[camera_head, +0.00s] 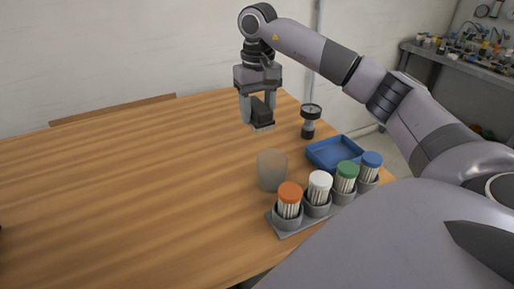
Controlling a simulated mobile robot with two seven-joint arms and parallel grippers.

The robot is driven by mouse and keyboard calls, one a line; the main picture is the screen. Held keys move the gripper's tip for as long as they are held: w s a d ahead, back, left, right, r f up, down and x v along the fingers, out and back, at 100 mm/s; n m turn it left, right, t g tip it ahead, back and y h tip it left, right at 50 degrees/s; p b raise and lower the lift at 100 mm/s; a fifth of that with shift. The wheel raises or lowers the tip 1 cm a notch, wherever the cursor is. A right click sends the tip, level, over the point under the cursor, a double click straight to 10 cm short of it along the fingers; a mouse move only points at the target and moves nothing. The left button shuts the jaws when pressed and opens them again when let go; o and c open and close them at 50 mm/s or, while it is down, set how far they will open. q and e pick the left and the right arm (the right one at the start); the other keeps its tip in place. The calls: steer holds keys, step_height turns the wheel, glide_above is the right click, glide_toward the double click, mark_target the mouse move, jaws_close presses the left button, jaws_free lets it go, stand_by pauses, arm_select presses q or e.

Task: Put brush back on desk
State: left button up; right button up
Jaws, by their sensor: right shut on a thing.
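My right gripper (259,112) hangs above the far right part of the wooden desk (130,170), pointing down. It is shut on a dark brush (262,113) with a pale lower edge. The brush is close above the desk top; I cannot tell whether it touches it. My left gripper is not in view; only a small dark bit shows at the left edge.
A grey rack (291,228) holds several capped containers near the front. The desk's left and middle are clear. A cluttered shelf (460,58) is behind.

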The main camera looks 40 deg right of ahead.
step_height(320, 180, down, 5)
steer(key=shift+f, duration=2.35)
steer(key=shift+f, duration=0.1)
steer(key=o, duration=0.9)
steer(key=shift+o, duration=0.2)
step_height(320, 180, up, 12)
steer(key=shift+f, duration=0.25)
steer(key=shift+r, duration=0.35)
